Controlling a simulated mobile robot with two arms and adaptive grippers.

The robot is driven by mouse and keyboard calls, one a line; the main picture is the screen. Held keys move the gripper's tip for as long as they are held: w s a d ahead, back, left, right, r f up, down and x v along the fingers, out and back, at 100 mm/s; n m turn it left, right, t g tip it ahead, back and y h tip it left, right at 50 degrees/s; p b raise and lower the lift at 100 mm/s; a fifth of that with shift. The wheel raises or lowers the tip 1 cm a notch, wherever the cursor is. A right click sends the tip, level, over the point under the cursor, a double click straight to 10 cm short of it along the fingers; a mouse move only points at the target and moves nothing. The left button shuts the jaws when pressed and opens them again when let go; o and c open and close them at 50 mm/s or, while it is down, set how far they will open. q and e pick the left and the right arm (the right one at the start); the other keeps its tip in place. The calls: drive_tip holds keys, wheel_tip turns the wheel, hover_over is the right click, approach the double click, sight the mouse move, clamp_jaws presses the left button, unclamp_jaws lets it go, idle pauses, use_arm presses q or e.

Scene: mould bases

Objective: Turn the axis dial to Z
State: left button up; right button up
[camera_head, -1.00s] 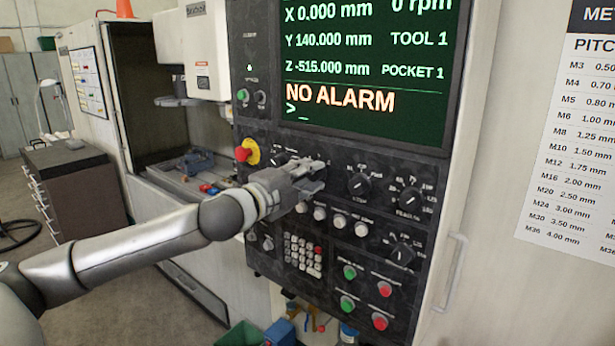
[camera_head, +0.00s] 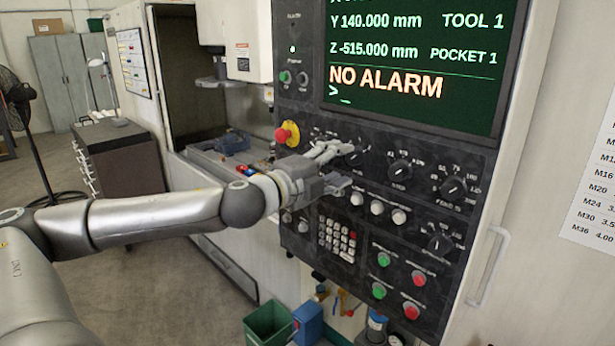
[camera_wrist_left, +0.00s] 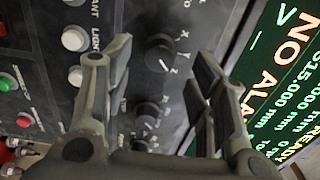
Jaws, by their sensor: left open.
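The axis dial (camera_head: 353,156) is a black knob on the dark control panel, partly hidden by my left gripper's upper finger in the head view. In the left wrist view the axis dial (camera_wrist_left: 160,53) has X, Y and Z letters around it. I cannot tell for sure which letter it points to. My left gripper (camera_head: 340,165) is open and empty, close to the panel. In the left wrist view its fingers (camera_wrist_left: 158,62) stand on either side of the dial's line, apart from the knob. I cannot tell the gap in depth. My right gripper is not in view.
More dials, the step dial (camera_head: 399,170) and feed dial (camera_head: 453,187), sit to the right. White buttons (camera_head: 377,207) lie just below. A red emergency stop (camera_head: 286,134) is up left, and the screen (camera_head: 420,60) is above. A door handle (camera_head: 488,267) protrudes at right.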

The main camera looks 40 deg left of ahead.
use_arm(q)
drive_tip(key=s, duration=0.8)
drive_tip(key=shift+s+a, duration=0.2)
drive_tip(key=shift+a, duration=0.1)
idle(0.6)
